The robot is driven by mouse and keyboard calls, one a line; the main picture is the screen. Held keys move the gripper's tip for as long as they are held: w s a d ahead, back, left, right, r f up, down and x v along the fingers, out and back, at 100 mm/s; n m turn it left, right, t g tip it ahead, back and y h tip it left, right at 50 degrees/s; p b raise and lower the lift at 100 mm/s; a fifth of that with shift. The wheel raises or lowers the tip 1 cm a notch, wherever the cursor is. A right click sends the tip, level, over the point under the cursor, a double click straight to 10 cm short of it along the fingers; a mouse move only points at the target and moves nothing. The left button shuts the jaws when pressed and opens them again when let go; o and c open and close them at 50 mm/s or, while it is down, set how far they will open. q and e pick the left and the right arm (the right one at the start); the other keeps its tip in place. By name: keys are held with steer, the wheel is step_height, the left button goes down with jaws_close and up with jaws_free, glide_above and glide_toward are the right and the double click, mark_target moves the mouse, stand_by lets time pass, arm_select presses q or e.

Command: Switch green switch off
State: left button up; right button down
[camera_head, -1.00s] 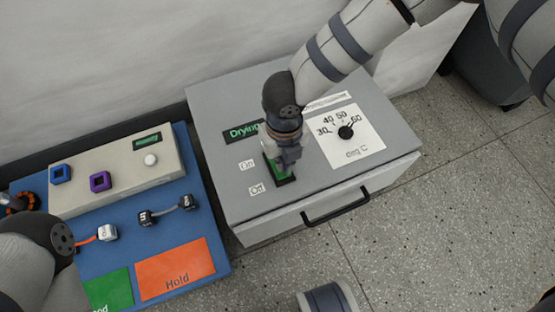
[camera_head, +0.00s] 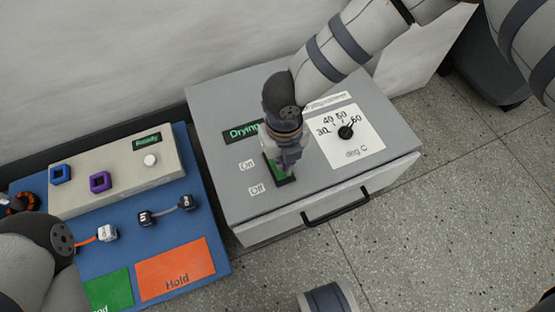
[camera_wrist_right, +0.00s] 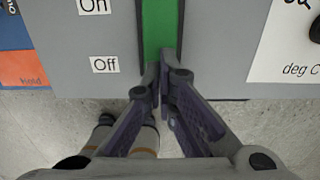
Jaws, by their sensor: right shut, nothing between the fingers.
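The green switch (camera_head: 272,172) sits in a dark frame on top of the grey drying box (camera_head: 222,200), beside the "On" and "Off" labels. My right gripper (camera_head: 287,160) is shut and empty, pointing down over the switch and hiding part of it. In the right wrist view the green switch (camera_wrist_right: 158,30) runs up from the closed fingertips (camera_wrist_right: 160,72), which are at its "Off" end. Whether the tips touch it I cannot tell. The display (camera_head: 243,131) reads "Drying". My left arm shows at the lower left, but its gripper is not clearly seen.
A temperature dial (camera_head: 345,132) is right of the switch. The box has a front handle (camera_head: 336,208). On the left, a blue board (camera_head: 205,240) carries a beige tester (camera_head: 120,180) with "Ready" on its display, small connectors and an orange "Hold" area (camera_head: 176,269).

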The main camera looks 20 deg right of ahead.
arm_select(q)
steer(key=shift+s+f+b, duration=0.1)
steer(key=shift+f+b, duration=0.25)
steer(key=shift+b, duration=0.05)
arm_select(e)
steer(key=shift+f, duration=1.2)
step_height(320, 180, up, 7)
steer(key=p, duration=0.5)
steer(key=shift+r+p, duration=0.15)
steer(key=shift+p, duration=0.2)
arm_select(q)
steer(key=shift+t, duration=0.3)
steer(key=r, duration=0.2)
steer(key=w+r, duration=0.1)
steer(key=r, duration=0.2)
steer(key=shift+w, duration=0.1)
steer(key=shift+f, duration=0.1)
